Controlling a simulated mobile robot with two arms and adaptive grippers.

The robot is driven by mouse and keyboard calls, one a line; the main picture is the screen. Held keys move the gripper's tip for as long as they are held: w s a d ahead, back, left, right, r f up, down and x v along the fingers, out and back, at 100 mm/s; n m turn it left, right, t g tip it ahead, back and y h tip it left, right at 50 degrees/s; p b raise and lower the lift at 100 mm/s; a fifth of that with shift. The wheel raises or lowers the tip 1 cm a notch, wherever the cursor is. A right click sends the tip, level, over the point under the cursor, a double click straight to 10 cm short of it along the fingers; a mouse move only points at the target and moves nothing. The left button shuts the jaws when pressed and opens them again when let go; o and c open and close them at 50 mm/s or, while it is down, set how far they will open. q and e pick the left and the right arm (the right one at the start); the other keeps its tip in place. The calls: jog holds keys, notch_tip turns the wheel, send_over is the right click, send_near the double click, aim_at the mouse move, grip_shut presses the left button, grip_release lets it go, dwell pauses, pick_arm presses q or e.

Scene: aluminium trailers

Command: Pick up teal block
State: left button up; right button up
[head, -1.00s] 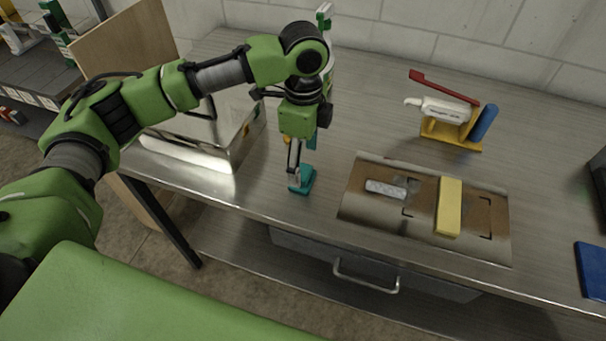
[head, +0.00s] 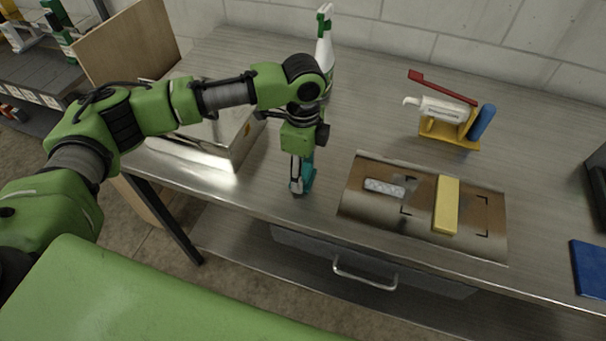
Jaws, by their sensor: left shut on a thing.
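The teal block (head: 308,174) is near the front edge of the metal table, at the middle left of the head view. My left gripper (head: 301,186) points down and is shut on the teal block. The near finger covers part of the block. I cannot tell whether the block touches the table. My right gripper is not in view.
A brown mat (head: 360,208) with a yellow block (head: 446,205) and a grey piece (head: 384,188) lies to the right. A metal box (head: 228,150) stands to the left, a spray bottle (head: 325,45) behind. A tool stand (head: 450,130) is farther back.

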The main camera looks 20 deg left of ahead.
pick_arm(q)
jog(key=shift+r, duration=0.15)
jog(key=shift+r+b, duration=0.45)
jog(key=shift+r, duration=0.2)
jog(key=s+d+r+b, duration=0.1)
jog(key=s+d+r, duration=0.1)
jog(key=s+r, duration=0.3)
jog(key=s+d+r+b, duration=0.1)
jog(key=s+d+r, duration=0.2)
jog(key=s+r, duration=0.3)
jog(key=shift+s+d+r, duration=0.25)
jog(key=shift+s+d, duration=0.05)
jog(key=shift+s, duration=0.65)
